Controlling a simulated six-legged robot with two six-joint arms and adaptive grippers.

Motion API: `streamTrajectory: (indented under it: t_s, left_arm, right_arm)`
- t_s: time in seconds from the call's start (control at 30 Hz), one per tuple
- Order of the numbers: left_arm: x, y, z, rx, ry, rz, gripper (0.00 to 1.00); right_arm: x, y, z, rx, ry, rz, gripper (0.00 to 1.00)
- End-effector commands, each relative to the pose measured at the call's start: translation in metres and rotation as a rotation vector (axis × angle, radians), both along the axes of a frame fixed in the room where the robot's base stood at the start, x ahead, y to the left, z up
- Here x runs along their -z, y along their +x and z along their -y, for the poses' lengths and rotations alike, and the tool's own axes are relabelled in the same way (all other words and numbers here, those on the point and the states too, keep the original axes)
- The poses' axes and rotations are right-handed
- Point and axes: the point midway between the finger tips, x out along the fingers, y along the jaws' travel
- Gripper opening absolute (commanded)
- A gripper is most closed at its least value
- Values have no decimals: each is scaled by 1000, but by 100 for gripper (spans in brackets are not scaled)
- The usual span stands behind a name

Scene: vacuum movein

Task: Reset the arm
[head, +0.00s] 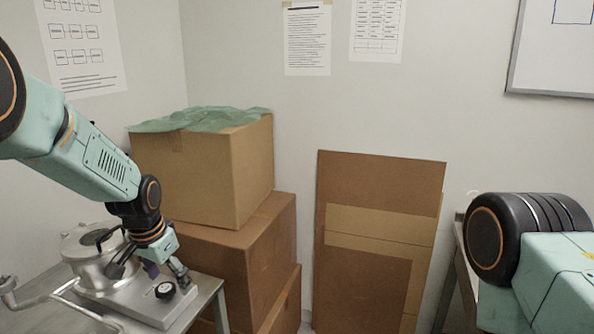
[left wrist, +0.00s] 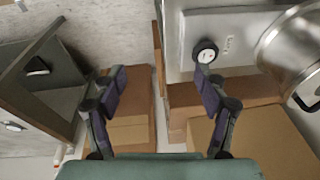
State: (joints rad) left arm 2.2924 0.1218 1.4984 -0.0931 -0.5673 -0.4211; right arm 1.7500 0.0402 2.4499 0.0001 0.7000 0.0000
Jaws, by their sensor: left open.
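My left gripper (head: 150,272) is open and points down near the front of the metal vacuum device. In the left wrist view its two fingers stand wide apart, with nothing between them, and the left gripper (left wrist: 158,76) shows no held object. The device has a round steel pot (head: 82,268) with a lid and a flat base with a black-rimmed dial (head: 165,290). The pot (left wrist: 292,60) and the dial (left wrist: 205,52) also show in the left wrist view. The gripper partly hides the device. My right arm shows at the right edge, but its gripper is out of view.
The device stands on a small table (head: 207,302). Stacked cardboard boxes (head: 205,180) stand behind it, with green sheeting (head: 205,119) on top. Flat cardboard (head: 380,240) leans on the wall. Another table (head: 462,262) stands at right, partly behind my right arm.

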Motion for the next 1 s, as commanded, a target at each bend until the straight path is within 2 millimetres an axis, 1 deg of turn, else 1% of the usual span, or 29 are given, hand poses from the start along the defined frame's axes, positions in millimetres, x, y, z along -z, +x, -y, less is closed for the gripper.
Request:
streamTrajectory:
  t_s: [0.1,0.17,0.27,0.3,0.37,0.4,0.47,0.5,0.57,0.6,0.67,0.7,0.77,0.8,0.87,0.9,1.0]
  left_arm:
    - [17,-1,5,-53,-21,61,73]
    - [35,-7,8,-86,-35,90,73]
    - [78,-25,15,-149,-62,130,73]
    - [99,-36,18,-177,-73,140,73]
    - [131,-56,22,-218,-89,152,73]
    - [153,-72,24,-246,-98,156,73]
    - [184,-97,27,-285,-110,158,73]
    - [204,-115,29,-308,-115,156,73]
    - [231,-143,32,-339,-122,146,73]
    - [248,-164,33,-358,-124,135,73]
    - [273,-195,35,-385,-125,114,73]
    - [288,-217,36,-400,-123,98,73]
    - [309,-249,37,-420,-117,65,73]
    - [322,-272,37,-428,-111,39,73]
    - [341,-306,38,-436,-100,-8,73]
    - [352,-328,39,-437,-91,-46,73]
    - [374,-374,40,-435,-67,-141,73]
  right_arm:
    - [2,0,0,0,0,1,40]
    - [6,0,0,-1,0,1,40]
    - [18,0,0,-1,0,1,40]
    - [25,0,0,-1,0,0,40]
    - [35,0,0,0,0,0,40]
    - [43,0,0,0,0,0,40]
    - [54,0,0,0,0,0,40]
    - [62,0,0,0,0,-1,40]
    - [73,0,0,0,0,-1,40]
    - [81,0,0,0,0,0,40]
    - [92,0,0,0,0,0,40]
    - [100,0,0,0,0,0,40]
    - [112,0,0,0,0,0,40]
    - [121,0,0,0,0,0,40]
    - [133,0,0,0,0,0,40]
    - [141,0,0,0,0,0,40]
    - [157,0,-1,0,0,0,40]
